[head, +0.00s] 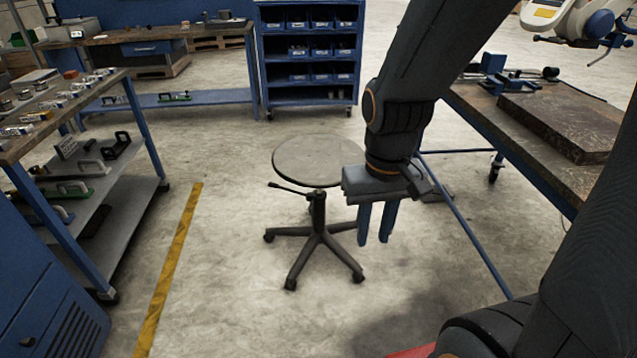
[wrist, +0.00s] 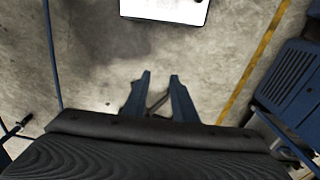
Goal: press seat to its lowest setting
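The stool's round grey seat (head: 318,160) stands level on a short dark post, above a dark base with several splayed legs (head: 318,238). A thin dark lever (head: 288,188) sticks out to the left under the seat. My gripper (head: 376,241) hangs with its blue fingers pointing down, just right of the stool post in the head view, and its body overlaps the seat's right edge there. The fingers are apart with nothing held; the gap also shows in the wrist view (wrist: 160,74). The wrist view shows floor beyond the fingertips and no seat.
A workbench (head: 480,115) with a dark slab (head: 565,125) stands right of my arm. A shelf cart (head: 105,200) stands at the left, near a yellow floor line (head: 170,265). A blue bin rack (head: 310,55) stands behind the stool. Floor between line and stool is clear.

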